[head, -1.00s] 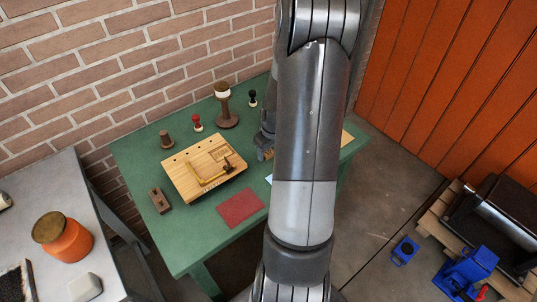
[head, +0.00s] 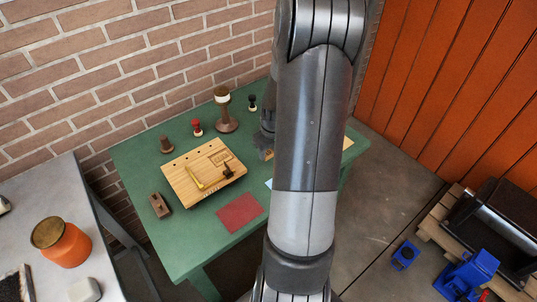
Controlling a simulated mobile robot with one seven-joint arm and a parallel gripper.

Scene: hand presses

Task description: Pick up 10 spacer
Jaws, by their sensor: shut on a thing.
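My gripper (head: 265,146) shows only in part, just left of my arm, over the far right side of the green table (head: 225,190). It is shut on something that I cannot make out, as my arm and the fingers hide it. A small tan patch (head: 270,157) shows under the fingers, mostly hidden; I cannot tell what it is. I cannot identify a 10 spacer anywhere in this view.
A wooden board (head: 184,185) with a yellow bar (head: 194,178) lies mid-table. Around it are a red mat (head: 239,212), brown block (head: 160,205), red stamp (head: 197,127), black stamp (head: 252,103) and brown stand (head: 227,124). A grey table with an orange jar (head: 66,246) stands left.

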